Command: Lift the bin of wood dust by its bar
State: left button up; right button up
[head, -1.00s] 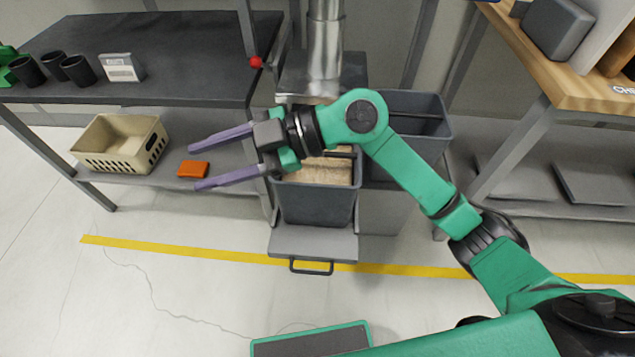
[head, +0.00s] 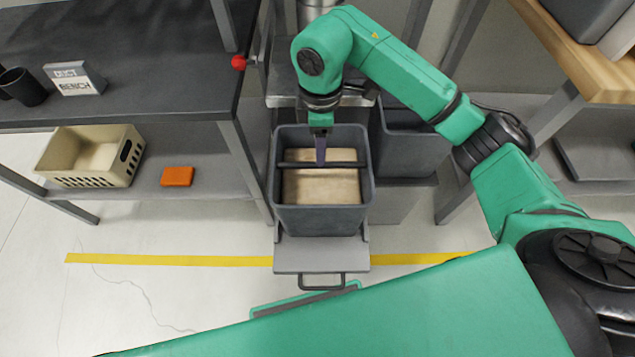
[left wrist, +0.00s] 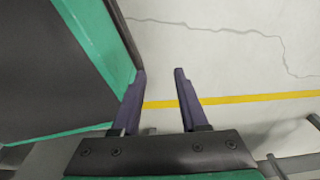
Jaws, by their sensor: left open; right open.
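The grey bin (head: 323,221) of pale wood dust (head: 322,188) sits on a pulled-out tray in the head view. A dark bar (head: 345,164) spans the bin's opening from side to side. My right gripper (head: 320,162) points down over the middle of the bar, seen edge-on, with its purple fingertips at the bar. It is open; I cannot tell whether the fingers straddle or touch the bar. My left gripper (left wrist: 160,73) shows only in the left wrist view, open and empty above the floor.
The tray (head: 322,256) has a front handle. A second grey bin (head: 412,150) stands at the right. A dark bench (head: 150,60) with a beige basket (head: 90,158) and an orange box (head: 177,176) on its lower shelf is at the left. A red knob (head: 239,62) sticks out near the bench.

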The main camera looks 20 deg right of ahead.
send_over(320, 177)
jog(key=s, duration=0.1)
notch_tip(320, 177, down, 4)
jog(key=f, duration=0.7)
jog(key=shift+w+d+f, duration=0.1)
jog(key=shift+w, duration=0.2)
grip_shut()
pick_arm(q)
jog(key=shift+s+f, duration=0.2)
jog(key=shift+s, duration=0.55)
pick_arm(e)
jog(key=shift+w, duration=0.1)
